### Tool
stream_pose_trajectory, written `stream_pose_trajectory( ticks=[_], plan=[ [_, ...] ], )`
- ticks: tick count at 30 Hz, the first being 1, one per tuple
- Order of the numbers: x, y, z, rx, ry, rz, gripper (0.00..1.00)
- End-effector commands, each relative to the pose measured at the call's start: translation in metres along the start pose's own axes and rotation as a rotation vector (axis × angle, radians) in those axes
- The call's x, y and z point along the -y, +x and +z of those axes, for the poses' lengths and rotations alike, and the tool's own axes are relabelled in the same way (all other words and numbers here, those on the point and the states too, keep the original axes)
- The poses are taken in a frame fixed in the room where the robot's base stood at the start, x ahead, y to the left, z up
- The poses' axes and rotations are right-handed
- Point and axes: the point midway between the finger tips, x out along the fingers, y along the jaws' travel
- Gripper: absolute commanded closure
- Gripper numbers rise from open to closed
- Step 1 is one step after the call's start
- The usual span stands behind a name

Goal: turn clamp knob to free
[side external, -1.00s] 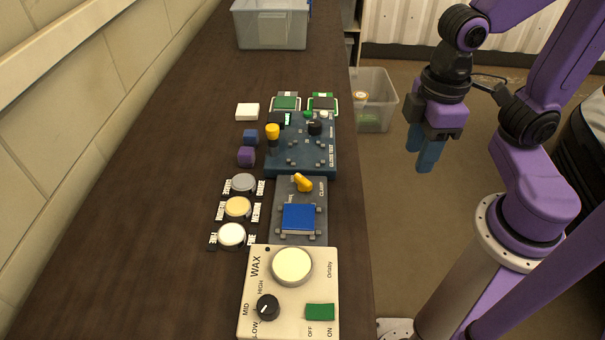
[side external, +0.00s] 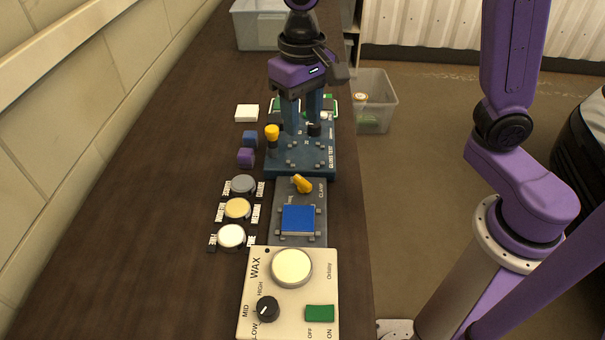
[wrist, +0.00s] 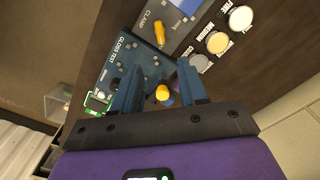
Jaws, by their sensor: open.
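The yellow clamp knob (side external: 302,184) sits on the grey clamp plate (side external: 284,234), beside a blue block (side external: 299,218). In the wrist view the yellow knob (wrist: 159,32) is beyond the fingertips, near the top. My gripper (side external: 304,130) is open and empty, pointing down over the dark blue gloss test board (side external: 280,170), farther along the bench than the clamp plate. In the wrist view the two blue fingers (wrist: 158,75) are apart with nothing between their tips. The fingers hide part of the gloss test board.
A yellow-topped post (side external: 272,132) and a black knob (side external: 314,130) stand on the gloss test board near my fingers. A cream wax unit (side external: 250,290) is at the near end. Several round pads, including a grey one (side external: 243,183), lie left of the clamp plate.

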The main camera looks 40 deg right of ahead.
Motion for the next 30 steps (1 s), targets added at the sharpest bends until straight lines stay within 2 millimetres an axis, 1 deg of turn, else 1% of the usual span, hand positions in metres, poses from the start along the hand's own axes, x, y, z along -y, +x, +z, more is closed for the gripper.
stream_pose_trajectory(
  ticks=[1, 3, 18, 24, 30],
  plan=[
    [-0.001, 0.011, 0.001, 0.004, 0.0, 0.004, 0.57],
    [-0.001, 0.024, 0.001, 0.005, 0.0, 0.005, 0.57],
    [-0.001, 0.116, 0.001, 0.004, -0.001, 0.004, 0.57],
    [-0.001, 0.14, 0.001, 0.002, -0.001, 0.001, 0.57],
    [0.0, 0.149, 0.001, 0.0, -0.002, 0.0, 0.57]
  ],
)
